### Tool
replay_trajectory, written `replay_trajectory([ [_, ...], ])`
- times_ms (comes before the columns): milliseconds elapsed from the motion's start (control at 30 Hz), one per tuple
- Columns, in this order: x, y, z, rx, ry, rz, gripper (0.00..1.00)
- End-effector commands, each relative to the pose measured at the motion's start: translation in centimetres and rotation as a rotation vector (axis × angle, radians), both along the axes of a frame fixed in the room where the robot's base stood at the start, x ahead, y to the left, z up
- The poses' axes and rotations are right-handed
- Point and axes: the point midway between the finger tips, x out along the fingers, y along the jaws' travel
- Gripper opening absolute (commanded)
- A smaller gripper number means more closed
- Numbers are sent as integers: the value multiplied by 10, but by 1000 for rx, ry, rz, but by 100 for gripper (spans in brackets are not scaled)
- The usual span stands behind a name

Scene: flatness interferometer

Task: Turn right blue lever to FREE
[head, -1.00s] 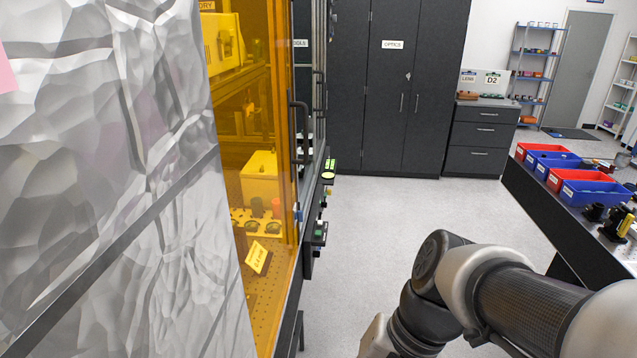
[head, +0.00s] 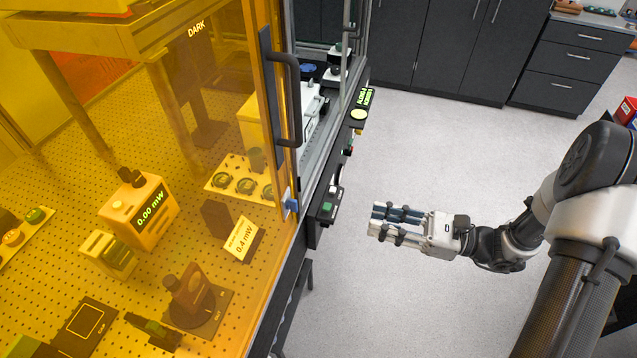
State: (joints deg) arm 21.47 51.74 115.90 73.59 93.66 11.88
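A small blue lever (head: 291,203) sits at the lower corner of the amber door, on its edge beside the dark frame. Its exact setting cannot be read, and no FREE marking is legible. A second blue part (head: 310,68) shows small and far off inside the enclosure, and I cannot tell what it is. My gripper (head: 374,222) is right of the enclosure, over the floor, its fingers pointing left toward the enclosure's edge. It is apart from the lever and touches nothing.
The amber door (head: 240,110) has a dark vertical handle (head: 288,95). Control boxes (head: 328,205) with a green display stick out from the enclosure's edge, between lever and gripper. Inside stand a 0.00 mW meter (head: 140,212) and other optics. Open floor (head: 400,310) lies below my gripper.

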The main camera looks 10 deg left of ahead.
Motion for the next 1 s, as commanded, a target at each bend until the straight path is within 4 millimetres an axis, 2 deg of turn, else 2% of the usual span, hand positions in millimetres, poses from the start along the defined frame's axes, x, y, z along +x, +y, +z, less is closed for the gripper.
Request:
replay_trajectory([
  [167, 1, 24, 0, 0, 1, 6, 28],
  [700, 9, 139, -1, -2, -1, 8, 28],
  [833, 11, 157, 0, -2, 0, 7, 28],
  [1000, 12, 169, 0, -2, -1, 5, 28],
])
